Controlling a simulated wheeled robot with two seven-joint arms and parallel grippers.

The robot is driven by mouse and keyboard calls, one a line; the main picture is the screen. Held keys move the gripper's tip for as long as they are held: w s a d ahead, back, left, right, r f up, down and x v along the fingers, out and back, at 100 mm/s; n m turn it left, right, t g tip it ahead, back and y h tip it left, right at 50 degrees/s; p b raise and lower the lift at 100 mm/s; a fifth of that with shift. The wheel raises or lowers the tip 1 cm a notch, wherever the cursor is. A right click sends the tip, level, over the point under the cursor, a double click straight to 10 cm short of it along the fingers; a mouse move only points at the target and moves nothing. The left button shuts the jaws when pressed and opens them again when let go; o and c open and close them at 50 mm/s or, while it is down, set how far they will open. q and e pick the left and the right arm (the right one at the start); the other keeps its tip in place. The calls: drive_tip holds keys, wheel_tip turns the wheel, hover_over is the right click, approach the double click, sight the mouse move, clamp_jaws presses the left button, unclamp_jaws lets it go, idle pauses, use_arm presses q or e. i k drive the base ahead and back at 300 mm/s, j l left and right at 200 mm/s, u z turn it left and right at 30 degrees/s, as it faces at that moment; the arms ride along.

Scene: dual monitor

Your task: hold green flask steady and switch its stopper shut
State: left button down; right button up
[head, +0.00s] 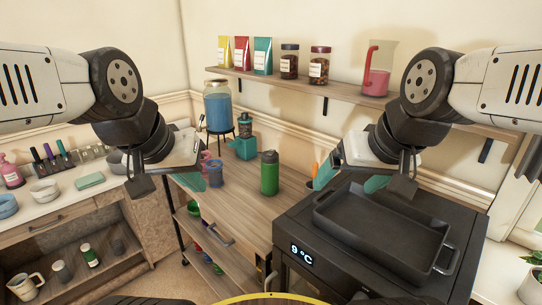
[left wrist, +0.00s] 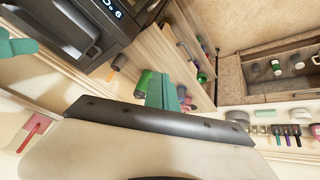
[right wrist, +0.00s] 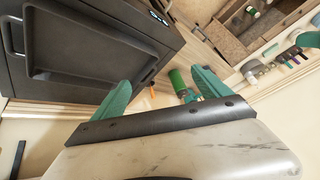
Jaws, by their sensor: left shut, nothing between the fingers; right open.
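Whether the stopper is open or shut is too small to tell. My left gripper (head: 214,177) is shut and empty, left of the flask and apart from it. Its teal fingers (left wrist: 161,92) are together in the left wrist view, close to the flask (left wrist: 142,84) in the picture. My right gripper (head: 350,180) is open and empty, right of the flask by the black oven. The flask (right wrist: 178,81) shows between its spread fingers (right wrist: 163,88) in the right wrist view.
A blue cup (head: 215,174), a teal grinder (head: 245,141) and a blue-filled dispenser (head: 218,108) stand on the cart behind and left of the flask. A black tray (head: 382,232) sits on the oven at right. A wall shelf (head: 340,92) runs above.

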sight(271, 152)
drive_tip(key=k+z, duration=0.35)
drive_tip(key=k+l+z, duration=0.2)
drive_tip(key=z, duration=0.15)
drive_tip(key=j+z, duration=0.3)
drive_tip(key=z, duration=0.15)
drive_tip(key=i+j+z, duration=0.1)
drive_tip(key=j+z, duration=0.2)
drive_tip(key=z, duration=0.2)
drive_tip(key=j+z, duration=0.3)
drive_tip(key=z, duration=0.15)
drive_tip(key=k+j, duration=0.1)
drive_tip(key=j, duration=1.3)
drive_tip(key=k+j, duration=0.15)
drive_tip(key=j, duration=0.55)
drive_tip(key=k+j, duration=0.1)
drive_tip(key=j, duration=1.35)
drive_tip(key=k, duration=0.05)
